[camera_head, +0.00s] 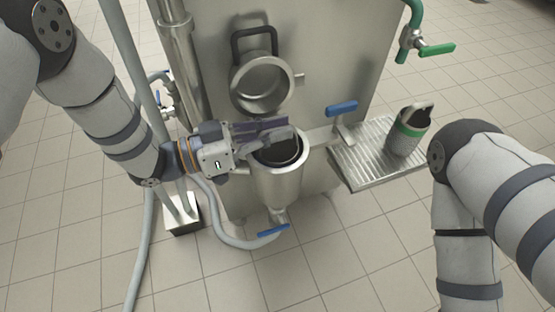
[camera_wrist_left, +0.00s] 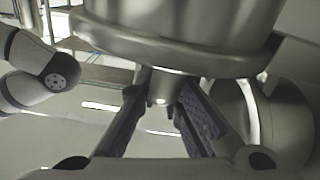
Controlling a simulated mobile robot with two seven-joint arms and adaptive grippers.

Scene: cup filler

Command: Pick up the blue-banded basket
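I see no blue band on any basket. A metal basket with a green band and a dark handle (camera_head: 408,130) stands upright on the ribbed tray at the right. A round steel pot (camera_head: 281,185) on the front of the machine has a dark inside; what it holds is partly hidden by my gripper. My left gripper (camera_head: 285,131) is over the pot's rim with its fingers apart. In the left wrist view, the two dark fingers (camera_wrist_left: 163,98) spread on either side of a small metal part below a large round steel body (camera_wrist_left: 180,45); I cannot tell whether they touch it. My right gripper is out of view.
The steel machine (camera_head: 330,55) stands behind the pot, with an open round lid (camera_head: 262,84) above it. A blue lever (camera_head: 342,108) sits between the pot and the ribbed tray (camera_head: 365,160). A blue-handled valve (camera_head: 273,231) and grey hose hang below. A green tap (camera_head: 435,49) is upper right.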

